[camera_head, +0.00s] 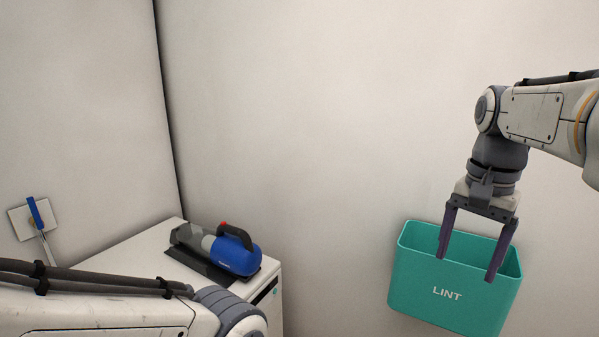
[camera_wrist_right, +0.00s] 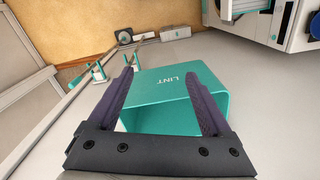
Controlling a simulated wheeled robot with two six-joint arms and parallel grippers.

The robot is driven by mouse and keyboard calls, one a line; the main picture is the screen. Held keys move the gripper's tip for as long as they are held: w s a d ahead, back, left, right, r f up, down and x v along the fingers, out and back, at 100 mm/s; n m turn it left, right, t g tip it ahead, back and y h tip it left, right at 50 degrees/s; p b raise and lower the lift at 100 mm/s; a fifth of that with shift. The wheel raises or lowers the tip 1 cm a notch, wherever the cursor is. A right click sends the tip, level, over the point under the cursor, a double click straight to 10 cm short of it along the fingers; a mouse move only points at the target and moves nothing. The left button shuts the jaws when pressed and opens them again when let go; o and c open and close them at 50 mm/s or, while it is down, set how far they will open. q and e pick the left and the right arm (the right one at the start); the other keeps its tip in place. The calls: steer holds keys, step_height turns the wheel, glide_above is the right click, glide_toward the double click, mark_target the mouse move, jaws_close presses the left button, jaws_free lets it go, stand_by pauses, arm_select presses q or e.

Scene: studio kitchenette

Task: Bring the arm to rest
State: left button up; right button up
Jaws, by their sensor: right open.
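My right gripper (camera_head: 467,263) is open, its two purple fingers pointing down over the teal bin marked LINT (camera_head: 430,300). Nothing shows between its fingers. In the right wrist view the open fingers (camera_wrist_right: 165,85) frame the bin (camera_wrist_right: 165,80). My right arm comes in from the right side of the head view. My left arm crosses the lower left of the head view; its gripper is not in view.
A blue and grey handheld vacuum (camera_head: 232,252) sits on a dark base on the white cabinet (camera_head: 150,246) at left. A blue-handled tool (camera_head: 37,215) hangs on the left wall. The wall above the bin is bare.

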steer(key=s+a+f+n+b, duration=0.2)
steer(key=s+a+f+n, duration=0.1)
steer(key=a+f+n, duration=0.4)
steer(key=s+a+f+n+b, duration=0.1)
steer(key=s+a+f+n, duration=0.15)
steer(key=a+f, duration=0.45)
arm_select(q)
step_height(320, 180, down, 6)
steer(key=shift+r+b, duration=0.2)
steer(key=shift+b, duration=0.95)
arm_select(e)
steer(key=s+a+f+n, duration=0.7)
steer(key=s+a+f, duration=0.1)
steer(key=s, duration=0.4)
steer(key=shift+a+f+y, duration=0.15)
steer(key=shift+y, duration=0.25)
arm_select(q)
steer(key=shift+c, duration=0.3)
arm_select(e)
steer(key=shift+c, duration=0.3)
